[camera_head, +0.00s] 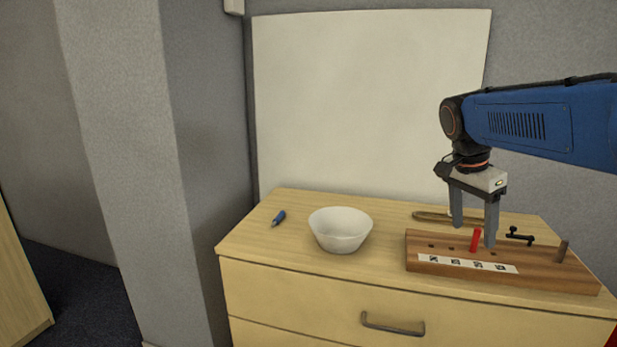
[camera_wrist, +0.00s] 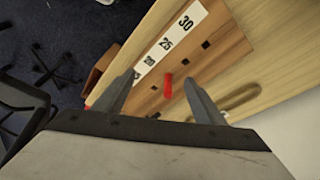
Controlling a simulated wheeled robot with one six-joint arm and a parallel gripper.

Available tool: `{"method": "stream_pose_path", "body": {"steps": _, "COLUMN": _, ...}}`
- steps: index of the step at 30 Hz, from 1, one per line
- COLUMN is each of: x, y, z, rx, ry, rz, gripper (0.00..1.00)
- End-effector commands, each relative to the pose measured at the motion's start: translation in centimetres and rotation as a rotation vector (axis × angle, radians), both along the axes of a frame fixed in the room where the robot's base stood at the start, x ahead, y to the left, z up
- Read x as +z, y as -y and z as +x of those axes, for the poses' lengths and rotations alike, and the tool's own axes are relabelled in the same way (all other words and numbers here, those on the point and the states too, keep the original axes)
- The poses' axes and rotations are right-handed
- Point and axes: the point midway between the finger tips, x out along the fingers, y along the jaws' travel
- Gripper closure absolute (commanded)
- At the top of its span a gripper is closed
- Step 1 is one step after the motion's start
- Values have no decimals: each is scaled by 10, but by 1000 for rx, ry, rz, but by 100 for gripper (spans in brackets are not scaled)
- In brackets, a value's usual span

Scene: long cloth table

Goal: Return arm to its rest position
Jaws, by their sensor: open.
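My gripper (camera_head: 474,232) is open and points down over the wooden block (camera_head: 425,248) at the right of the cabinet top. A red peg (camera_head: 475,240) stands in one of the block's holes and shows between my fingers. In the wrist view my open gripper (camera_wrist: 159,80) has the red peg (camera_wrist: 168,87) between its fingers, with a gap on both sides. The wooden block (camera_wrist: 222,52) carries a white strip with numbers such as 30, 25 and 20. I cannot tell how far the fingertips are above the block.
A white bowl (camera_head: 341,231) stands mid-cabinet, with a blue pen-like object (camera_head: 279,218) to its left. A dark peg (camera_head: 562,251) is at the block's right end. A black item (camera_head: 519,236) and a long wooden item (camera_head: 430,216) are behind. A white board (camera_head: 365,100) stands behind.

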Motion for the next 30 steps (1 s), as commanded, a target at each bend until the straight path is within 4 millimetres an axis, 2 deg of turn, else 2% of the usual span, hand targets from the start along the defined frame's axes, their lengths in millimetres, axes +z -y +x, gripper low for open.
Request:
{"method": "stream_pose_path", "body": {"steps": 1, "x": -4, "y": -5, "z": -16, "rx": 67, "ry": 5, "rz": 9, "gripper": 36}}
{"method": "stream_pose_path", "body": {"steps": 3, "x": -11, "y": -11, "z": -34, "rx": 167, "ry": 9, "rz": 22, "gripper": 36}}
{"method": "stream_pose_path", "body": {"steps": 11, "x": -45, "y": -34, "z": -97, "rx": 535, "ry": 39, "rz": 40, "gripper": 36}}
{"method": "stream_pose_path", "body": {"steps": 18, "x": -85, "y": -54, "z": -153, "rx": 863, "ry": 80, "rz": 19, "gripper": 36}}
{"method": "stream_pose_path", "body": {"steps": 24, "x": -121, "y": -68, "z": -190, "rx": 1105, "ry": 120, "rz": -25, "gripper": 36}}
{"method": "stream_pose_path", "body": {"steps": 30, "x": -143, "y": -75, "z": -210, "rx": 1243, "ry": 142, "rz": -61, "gripper": 36}}
